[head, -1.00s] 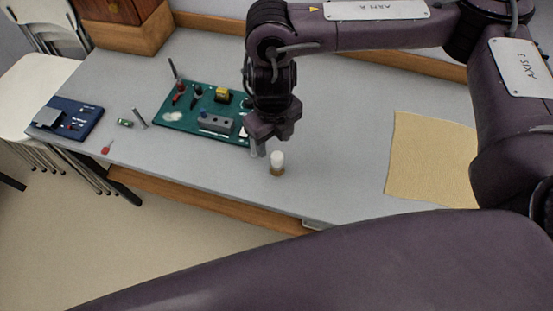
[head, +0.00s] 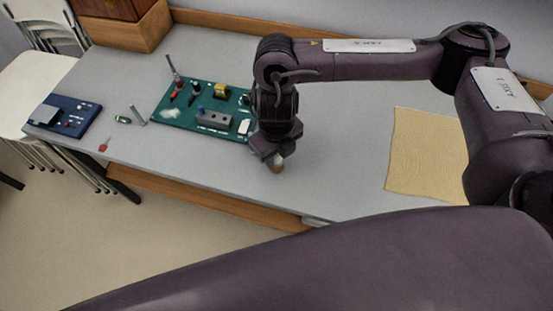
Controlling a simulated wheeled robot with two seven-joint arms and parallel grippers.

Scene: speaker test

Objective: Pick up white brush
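The finger opening is too small and dark to read. My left gripper is out of view.
A green board (head: 190,121) with several small parts lies left of my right gripper. A blue device (head: 68,117), a small green item (head: 123,119) and a red-headed item (head: 103,148) lie further left. A tan mat (head: 425,150) lies on the right.

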